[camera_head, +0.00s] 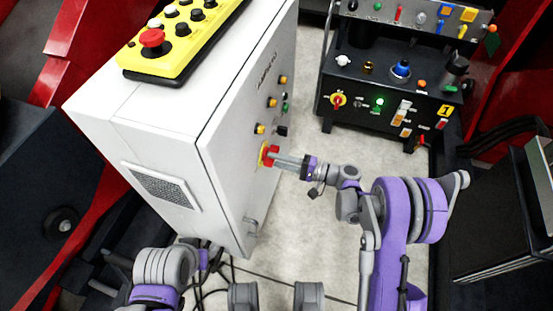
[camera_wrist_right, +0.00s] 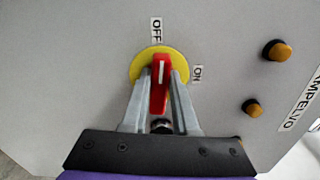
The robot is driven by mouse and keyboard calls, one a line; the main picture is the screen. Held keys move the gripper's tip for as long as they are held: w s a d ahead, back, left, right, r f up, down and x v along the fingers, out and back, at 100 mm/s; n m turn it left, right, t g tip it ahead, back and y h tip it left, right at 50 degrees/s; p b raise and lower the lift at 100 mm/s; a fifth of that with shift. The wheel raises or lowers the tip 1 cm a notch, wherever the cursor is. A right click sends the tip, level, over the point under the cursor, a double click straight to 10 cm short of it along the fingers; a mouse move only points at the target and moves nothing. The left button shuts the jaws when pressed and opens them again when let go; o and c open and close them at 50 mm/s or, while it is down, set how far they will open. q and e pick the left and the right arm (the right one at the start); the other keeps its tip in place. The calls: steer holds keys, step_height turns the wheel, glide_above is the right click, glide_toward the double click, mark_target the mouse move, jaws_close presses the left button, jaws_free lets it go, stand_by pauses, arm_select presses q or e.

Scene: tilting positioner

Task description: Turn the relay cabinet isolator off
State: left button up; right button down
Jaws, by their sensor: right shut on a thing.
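The isolator (camera_head: 264,156) is a red handle on a yellow disc, on the door side of the tall light grey cabinet (camera_head: 237,150). In the right wrist view the red handle (camera_wrist_right: 160,85) stands nearly upright, its white line pointing up towards the OFF label (camera_wrist_right: 157,30). The ON label (camera_wrist_right: 198,73) is to the right of the yellow disc (camera_wrist_right: 140,68). My right gripper (camera_head: 277,160) is shut on the handle, with one finger on each side in the right wrist view (camera_wrist_right: 161,80). My left gripper is out of view.
Amber buttons (camera_wrist_right: 276,50) sit beside the isolator. A yellow control box (camera_head: 185,45) with a red mushroom button lies on the cabinet top. A black panel (camera_head: 390,75) with another red-yellow rotary switch (camera_head: 338,100) stands behind. Light floor (camera_head: 305,225) is clear between them; cables lie below.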

steer(key=shift+f+n, duration=0.1)
steer(key=shift+n, duration=0.6)
steer(key=c, duration=0.7)
jaws_free()
steer(key=p+v, duration=0.1)
steer(key=v, duration=0.9)
steer(key=shift+s+d, duration=0.1)
steer(key=shift+d, duration=0.3)
